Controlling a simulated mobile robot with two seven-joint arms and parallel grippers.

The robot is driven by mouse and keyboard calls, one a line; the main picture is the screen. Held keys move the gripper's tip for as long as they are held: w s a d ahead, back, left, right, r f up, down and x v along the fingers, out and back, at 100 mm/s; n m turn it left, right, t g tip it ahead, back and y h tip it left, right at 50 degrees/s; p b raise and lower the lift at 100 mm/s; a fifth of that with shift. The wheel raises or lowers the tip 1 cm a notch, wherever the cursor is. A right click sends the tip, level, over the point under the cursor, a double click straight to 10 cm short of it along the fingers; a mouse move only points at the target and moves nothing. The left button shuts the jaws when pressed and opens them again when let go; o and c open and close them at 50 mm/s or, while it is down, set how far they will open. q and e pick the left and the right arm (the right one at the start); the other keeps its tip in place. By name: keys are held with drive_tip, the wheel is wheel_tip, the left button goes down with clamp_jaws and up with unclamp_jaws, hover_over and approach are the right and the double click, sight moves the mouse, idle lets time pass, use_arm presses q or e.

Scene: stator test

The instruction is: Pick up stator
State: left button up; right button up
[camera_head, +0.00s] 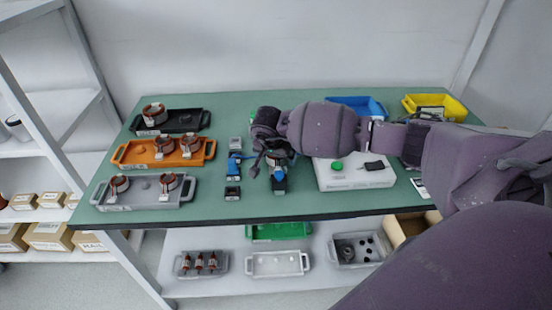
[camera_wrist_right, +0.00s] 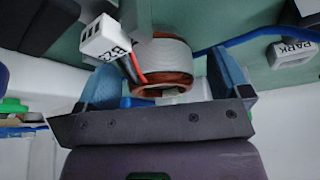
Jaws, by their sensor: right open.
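A stator (camera_wrist_right: 165,62) with a white-wrapped winding, copper-coloured edge and red and black wires fills the middle of the right wrist view. A white connector block (camera_wrist_right: 104,40) hangs from its wires. My right gripper (camera_wrist_right: 168,82) is open, its blue fingers on either side of the stator; I cannot tell whether they touch it. In the head view my right gripper (camera_head: 268,160) is over the middle of the table (camera_head: 215,210), hiding most of this stator (camera_head: 281,161). Other stators sit in the black tray (camera_head: 184,121), orange tray (camera_head: 168,161) and grey tray (camera_head: 150,196) at left. My left gripper is out of view.
Small fixtures, one a blue one (camera_head: 234,166), stand left of the gripper. A white box (camera_head: 350,181) with a green button is to the right. Blue (camera_head: 374,105) and yellow (camera_head: 461,111) bins stand at the back right. Trays of parts lie on the lower shelf (camera_head: 205,243).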

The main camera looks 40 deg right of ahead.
drive_tip(key=shift+f, duration=0.1)
drive_tip(key=c, duration=1.2)
